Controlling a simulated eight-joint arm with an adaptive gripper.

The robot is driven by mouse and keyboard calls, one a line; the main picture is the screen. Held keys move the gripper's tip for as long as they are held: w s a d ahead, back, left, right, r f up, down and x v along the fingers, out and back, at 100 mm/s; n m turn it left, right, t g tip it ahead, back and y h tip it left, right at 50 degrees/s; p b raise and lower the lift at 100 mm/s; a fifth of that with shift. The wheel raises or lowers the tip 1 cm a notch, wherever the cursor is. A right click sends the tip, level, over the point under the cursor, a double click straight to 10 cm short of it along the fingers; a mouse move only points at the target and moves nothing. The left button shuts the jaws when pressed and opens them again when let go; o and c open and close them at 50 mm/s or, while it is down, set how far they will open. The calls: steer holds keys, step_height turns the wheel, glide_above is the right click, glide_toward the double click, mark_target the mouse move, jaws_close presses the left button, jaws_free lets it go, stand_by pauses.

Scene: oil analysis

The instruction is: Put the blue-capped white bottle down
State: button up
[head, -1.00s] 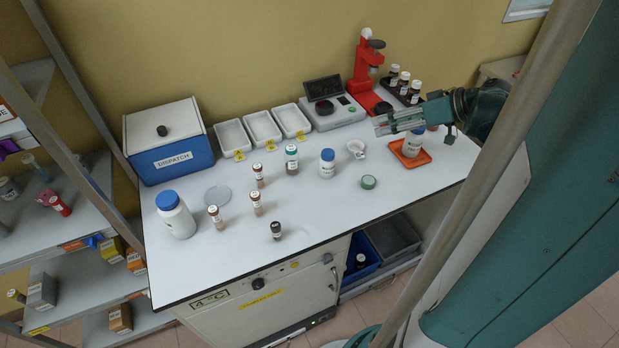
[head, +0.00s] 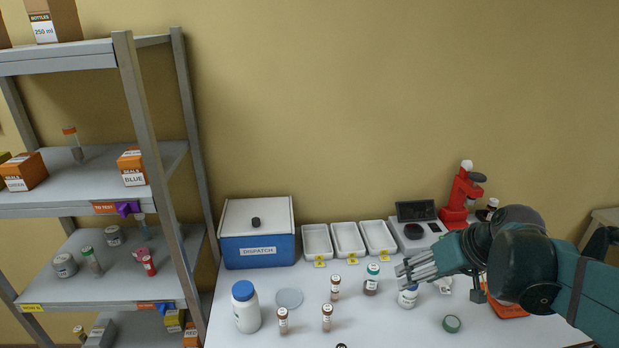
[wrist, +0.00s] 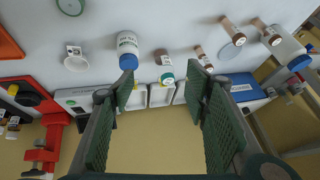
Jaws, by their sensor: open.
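A white bottle with a blue cap (head: 408,297) stands upright on the white table right of the middle, partly hidden by my gripper in the head view; it also shows in the wrist view (wrist: 127,42), just beyond one fingertip. A larger white bottle with a blue cap (head: 246,308) stands upright at the table's left and shows at the wrist view's right (wrist: 288,46). My gripper (head: 402,272) is open and points left, with nothing between its fingers (wrist: 163,88). The orange tray (head: 508,308) is partly behind my arm; whether it holds a bottle is hidden.
Several brown vials (head: 327,318) and a green-capped brown bottle (head: 372,280) stand mid-table. A blue dispatch box (head: 258,250), three white trays (head: 348,239), and a red instrument (head: 460,198) line the back. A grey shelf (head: 90,210) is at left.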

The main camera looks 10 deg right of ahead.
steer(key=s+a+r+t+h, duration=0.1)
steer(key=s+a+h, duration=0.1)
steer(key=s+a, duration=0.7)
steer(key=shift+s+a+r+h, duration=0.3)
steer(key=shift+a+r+h, duration=0.1)
steer(key=shift+a, duration=0.7)
